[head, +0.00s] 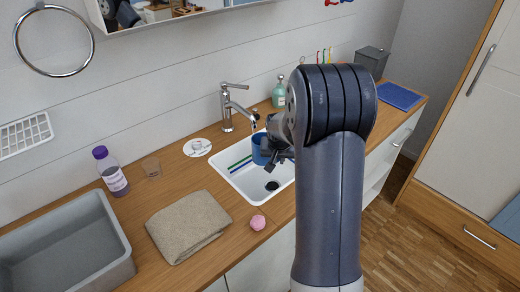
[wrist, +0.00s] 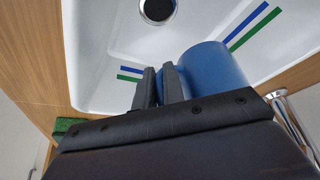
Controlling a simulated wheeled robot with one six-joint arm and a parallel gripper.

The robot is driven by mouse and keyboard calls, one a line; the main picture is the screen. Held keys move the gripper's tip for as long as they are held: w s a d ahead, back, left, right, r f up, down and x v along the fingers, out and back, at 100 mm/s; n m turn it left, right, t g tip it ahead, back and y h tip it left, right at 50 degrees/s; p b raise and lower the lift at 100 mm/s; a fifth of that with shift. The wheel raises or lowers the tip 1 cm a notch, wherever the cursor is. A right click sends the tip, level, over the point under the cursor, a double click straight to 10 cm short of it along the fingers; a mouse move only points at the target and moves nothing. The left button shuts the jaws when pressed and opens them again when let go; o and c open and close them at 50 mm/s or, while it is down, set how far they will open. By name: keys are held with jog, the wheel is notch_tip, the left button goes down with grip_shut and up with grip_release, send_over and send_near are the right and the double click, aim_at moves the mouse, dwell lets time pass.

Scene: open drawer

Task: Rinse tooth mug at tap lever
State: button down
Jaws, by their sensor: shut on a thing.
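The blue tooth mug (head: 260,152) is over the white sink basin (head: 247,191), just below the spout of the chrome tap (head: 228,108). The tap lever (head: 236,86) sticks out to the right at the top of the tap. My gripper (wrist: 160,88) is shut on the mug at its side, with a bit of blue showing between the fingers, probably the handle. In the wrist view the mug (wrist: 215,70) stands beside the right finger, and part of the tap (wrist: 297,125) shows at the lower right. My arm hides part of the mug in the head view. I see no clear water stream.
A green soap bottle (head: 279,94) stands behind the basin. A white disc (head: 198,147) lies left of the tap.

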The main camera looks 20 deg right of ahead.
jog(key=shift+s+d+b, duration=0.15)
jog(key=shift+s+d, duration=0.15)
jog(key=shift+s, duration=0.65)
jog(key=shift+s+d+b, duration=0.1)
jog(key=shift+s+d, duration=0.25)
jog(key=shift+s, duration=0.6)
jog(key=shift+s+d+b, duration=0.15)
jog(key=shift+s+d, duration=0.15)
jog(key=shift+s, duration=0.65)
jog(key=shift+s+d+r+p, duration=0.25)
jog(key=shift+s+r+p, duration=0.4)
jog(key=shift+r, duration=0.2)
jog(key=shift+s+d+r+p, duration=0.2)
jog(key=shift+s+r, duration=0.2)
jog(key=shift+s, duration=0.2)
jog(key=shift+s+d+r+p, duration=0.15)
jog(key=shift+s+r+p, duration=0.1)
jog(key=shift+s+r, duration=0.3)
jog(key=shift+s+d+r+p, duration=0.2)
jog(key=shift+s+r, duration=0.1)
jog(key=shift+s, duration=0.35)
